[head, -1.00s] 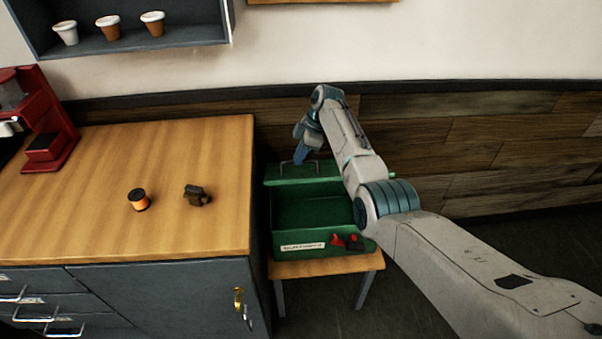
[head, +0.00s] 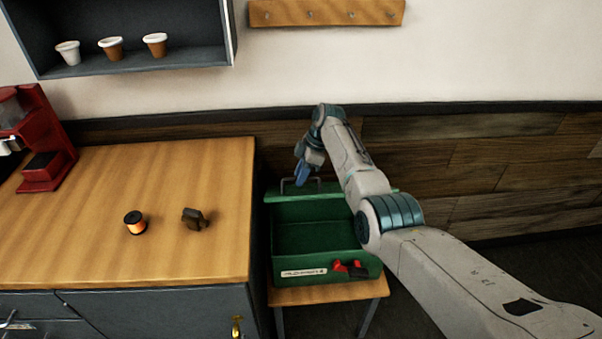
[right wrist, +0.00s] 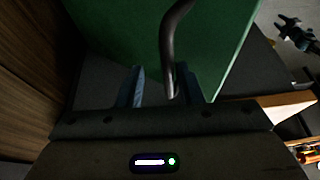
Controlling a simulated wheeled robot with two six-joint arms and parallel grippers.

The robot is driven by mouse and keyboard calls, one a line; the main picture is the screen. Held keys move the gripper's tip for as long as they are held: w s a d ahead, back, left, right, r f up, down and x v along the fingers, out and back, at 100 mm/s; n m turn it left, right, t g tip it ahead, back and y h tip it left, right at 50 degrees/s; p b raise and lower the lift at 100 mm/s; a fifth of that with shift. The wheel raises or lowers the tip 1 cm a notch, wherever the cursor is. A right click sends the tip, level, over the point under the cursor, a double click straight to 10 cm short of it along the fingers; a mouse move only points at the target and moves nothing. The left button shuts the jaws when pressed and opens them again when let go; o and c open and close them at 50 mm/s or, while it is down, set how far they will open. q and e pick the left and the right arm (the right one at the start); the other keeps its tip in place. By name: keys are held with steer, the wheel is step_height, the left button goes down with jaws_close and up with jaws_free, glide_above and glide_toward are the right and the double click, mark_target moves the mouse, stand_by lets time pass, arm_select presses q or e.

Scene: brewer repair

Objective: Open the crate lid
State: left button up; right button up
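The green crate (head: 283,250) stands on a small wooden stool, its inside showing. Its green lid (head: 275,196) is up along the back edge, and its underside or top fills much of the right wrist view (right wrist: 120,30). The dark bar handle (head: 283,186) is on the lid. My right gripper (head: 302,178) is at the handle. In the right wrist view its fingers (right wrist: 160,88) are apart, with the handle bar (right wrist: 168,55) between them, close to the right finger. A small dark jointed shape (right wrist: 298,32), perhaps my left gripper, shows at the upper right; its fingers are unclear.
A wooden counter (head: 110,240) stands left of the crate, holding an orange-and-black spool (head: 135,223), a small dark part (head: 194,219) and a red machine (head: 42,150). The stool (head: 345,292) supports the crate. Red pieces (head: 349,269) are at the crate's front. The wood-panelled wall (head: 450,165) is close behind.

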steer(key=shift+s+r, duration=0.15)
steer(key=shift+r, duration=0.25)
steer(key=b+v, duration=0.2)
steer(key=v, duration=0.8)
steer(key=shift+d, duration=0.1)
